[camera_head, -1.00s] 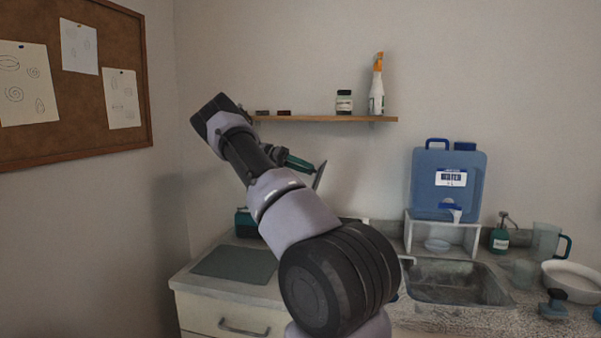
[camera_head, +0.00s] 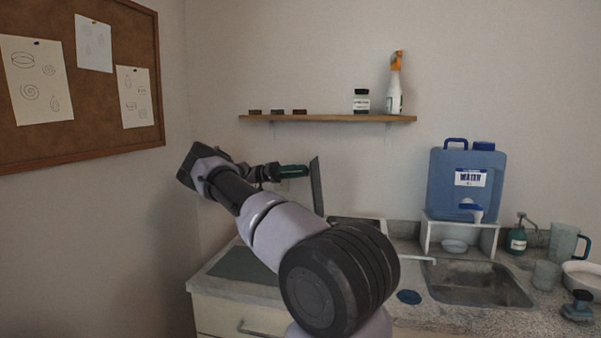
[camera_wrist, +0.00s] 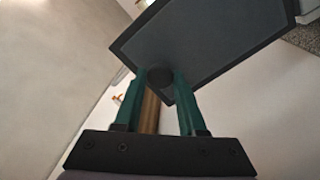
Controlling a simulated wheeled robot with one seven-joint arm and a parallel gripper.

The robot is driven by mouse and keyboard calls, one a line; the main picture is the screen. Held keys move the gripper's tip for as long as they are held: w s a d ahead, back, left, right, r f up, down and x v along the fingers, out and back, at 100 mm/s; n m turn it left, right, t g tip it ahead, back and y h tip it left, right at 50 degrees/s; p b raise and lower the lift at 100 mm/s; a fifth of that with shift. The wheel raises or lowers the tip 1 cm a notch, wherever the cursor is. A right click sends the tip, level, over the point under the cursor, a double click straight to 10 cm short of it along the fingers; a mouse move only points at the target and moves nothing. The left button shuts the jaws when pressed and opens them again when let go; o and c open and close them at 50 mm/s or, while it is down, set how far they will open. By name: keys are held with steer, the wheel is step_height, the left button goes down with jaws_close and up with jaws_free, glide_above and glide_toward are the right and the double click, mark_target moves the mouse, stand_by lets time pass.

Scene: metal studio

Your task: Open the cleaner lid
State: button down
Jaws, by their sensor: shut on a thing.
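The cleaner lid (camera_head: 317,187) is a flat dark-edged panel. It stands nearly upright in the head view, seen almost edge-on. In the wrist view the lid (camera_wrist: 215,42) shows a grey face and a round dark knob (camera_wrist: 159,76). My gripper (camera_wrist: 157,80) has its teal fingers shut on this knob; in the head view my gripper (camera_head: 296,171) is at the lid's left side. A light-rimmed opening with a dark inside (camera_head: 358,225), probably the cleaner's top, shows behind my arm. My arm hides most of the cleaner body.
A wooden shelf (camera_head: 330,118) with a jar (camera_head: 361,101) and a spray bottle (camera_head: 395,88) is above the lid. A blue water container (camera_head: 462,185) stands on a rack beside the sink (camera_head: 480,284). A grey-green mat (camera_head: 245,266) lies on the counter at left.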

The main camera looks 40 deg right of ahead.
steer(key=shift+c, duration=2.4)
jaws_free()
steer(key=v, duration=1)
steer(key=shift+w+a, duration=0.2)
steer(key=shift+w, duration=0.1)
steer(key=shift+f, duration=0.1)
